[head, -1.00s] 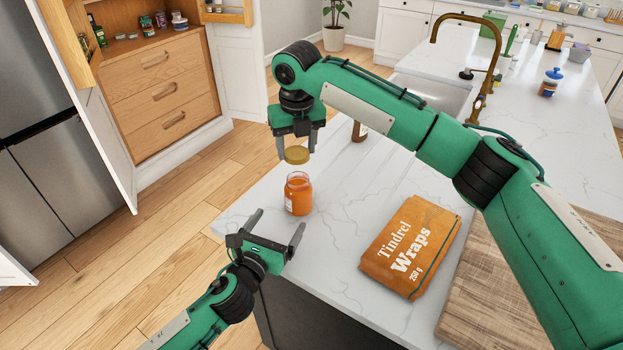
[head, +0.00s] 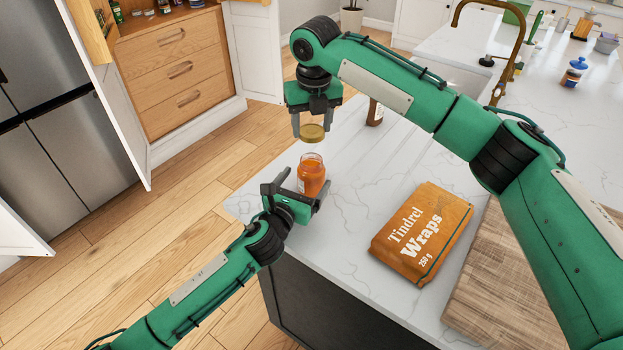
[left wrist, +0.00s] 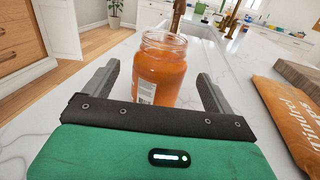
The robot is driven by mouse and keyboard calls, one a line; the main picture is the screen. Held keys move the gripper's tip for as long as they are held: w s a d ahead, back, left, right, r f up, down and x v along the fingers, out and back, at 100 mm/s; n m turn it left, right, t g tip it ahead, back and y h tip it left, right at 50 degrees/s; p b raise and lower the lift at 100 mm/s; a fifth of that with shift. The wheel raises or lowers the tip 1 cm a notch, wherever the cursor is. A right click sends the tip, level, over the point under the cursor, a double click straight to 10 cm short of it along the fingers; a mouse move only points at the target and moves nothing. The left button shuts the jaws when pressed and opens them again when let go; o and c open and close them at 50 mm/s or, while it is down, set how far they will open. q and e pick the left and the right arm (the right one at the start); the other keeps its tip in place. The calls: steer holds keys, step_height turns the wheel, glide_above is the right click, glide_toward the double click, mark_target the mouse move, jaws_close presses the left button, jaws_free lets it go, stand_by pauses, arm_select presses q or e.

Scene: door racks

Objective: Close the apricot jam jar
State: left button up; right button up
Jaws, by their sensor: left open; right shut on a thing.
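The apricot jam jar (head: 311,177) is clear glass with orange contents. It stands upright and lidless on the white counter near its left corner. It also shows in the left wrist view (left wrist: 160,72), with a white label low on its side. My left gripper (head: 301,181) is open, with its fingers reaching to either side of the jar; I cannot tell if they touch it. The fingers show in the left wrist view (left wrist: 158,84) with the jar between them. My right gripper (head: 312,134) points down and is shut on the gold lid (head: 312,133), held above the jar's open mouth.
An orange Tindrel Wraps packet (head: 422,234) lies on the counter to the right, beside a wooden board (head: 505,272). A brown bottle (head: 374,112) stands behind my right gripper. A sink and brass tap (head: 500,55) are farther back.

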mark_target(317, 164)
arm_select(q)
steer(key=shift+x, duration=2.35)
steer(key=c, duration=1.5)
arm_select(e)
steer(key=shift+f, duration=2.45)
steer(key=shift+f, duration=0.1)
steer(key=shift+f, duration=0.8)
steer(key=shift+f, duration=0.55)
